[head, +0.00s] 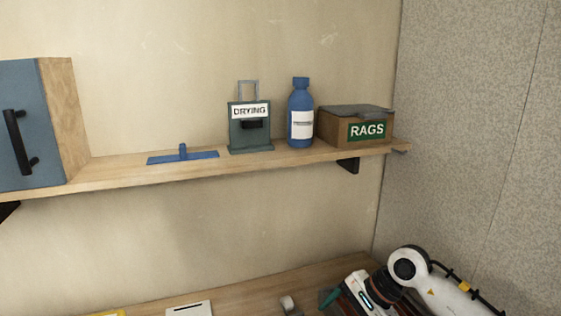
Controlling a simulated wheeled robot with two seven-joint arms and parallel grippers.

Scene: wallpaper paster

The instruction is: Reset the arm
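My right arm comes in at the lower right, white with a black ring at its joint. Its gripper (352,294) is low over the lower worktop at the bottom edge, partly cut off. Its fingers cannot be made out clearly, so I cannot tell whether it is open or shut or holds anything. My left arm and gripper are not in view.
A wooden shelf (110,173) holds a blue cabinet (20,125), a flat blue tool (183,156), a green DRYING holder (250,135), a blue bottle (301,115) and a RAGS box (345,127). A worktop (245,290) lies below; a grey wall (480,130) bounds the right.

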